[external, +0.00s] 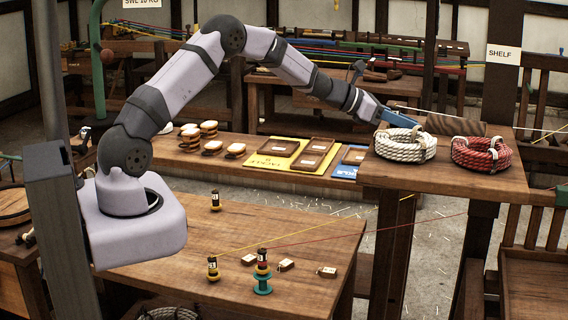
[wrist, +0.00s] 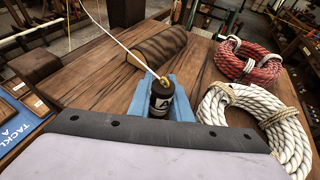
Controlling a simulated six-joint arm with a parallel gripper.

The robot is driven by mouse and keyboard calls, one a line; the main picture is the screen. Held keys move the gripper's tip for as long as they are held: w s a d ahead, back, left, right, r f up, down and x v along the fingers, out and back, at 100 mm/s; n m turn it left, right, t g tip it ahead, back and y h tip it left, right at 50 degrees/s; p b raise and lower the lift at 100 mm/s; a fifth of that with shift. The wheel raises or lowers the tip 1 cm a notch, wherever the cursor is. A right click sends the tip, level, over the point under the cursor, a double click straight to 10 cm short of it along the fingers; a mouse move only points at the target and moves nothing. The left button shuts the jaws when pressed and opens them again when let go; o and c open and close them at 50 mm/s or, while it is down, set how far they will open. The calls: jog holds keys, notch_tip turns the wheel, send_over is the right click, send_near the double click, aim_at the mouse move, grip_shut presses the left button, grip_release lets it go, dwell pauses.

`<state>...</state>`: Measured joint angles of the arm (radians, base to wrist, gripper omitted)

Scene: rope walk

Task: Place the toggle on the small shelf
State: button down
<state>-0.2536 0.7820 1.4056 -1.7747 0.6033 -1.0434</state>
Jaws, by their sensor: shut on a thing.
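My gripper (external: 380,115) is over the left back part of the small shelf (external: 440,182), behind the white rope coil. In the wrist view its blue fingers (wrist: 162,103) are shut on a dark upright cylinder with a pale label and a brass-coloured top, which looks like the toggle (wrist: 159,100). A white cord runs from its top up and left. The shelf's bare wood (wrist: 95,100) shows beside it. I cannot tell whether the toggle touches the shelf. In the external view the toggle is hidden or too small to make out.
A white rope coil (external: 404,145), a red rope coil (external: 480,154) and a grooved wooden piece (external: 455,125) lie on the shelf. Similar labelled cylinders (external: 215,201) stand on the lower table (external: 170,240). Yellow and red lines cross between table and shelf.

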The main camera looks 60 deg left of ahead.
jog(key=shift+f, duration=0.1)
jog(key=c, duration=2)
grip_release()
jog(key=shift+f, duration=0.1)
jog(key=shift+c, duration=0.2)
jog(key=o, duration=0.4)
jog(key=shift+r, duration=0.2)
jog(key=shift+s+a+r+b, duration=0.15)
jog(key=shift+s+a+b, duration=0.15)
jog(key=shift+s+b, duration=0.2)
jog(key=shift+b+v, duration=1.8)
jog(key=shift+v, duration=3.65)
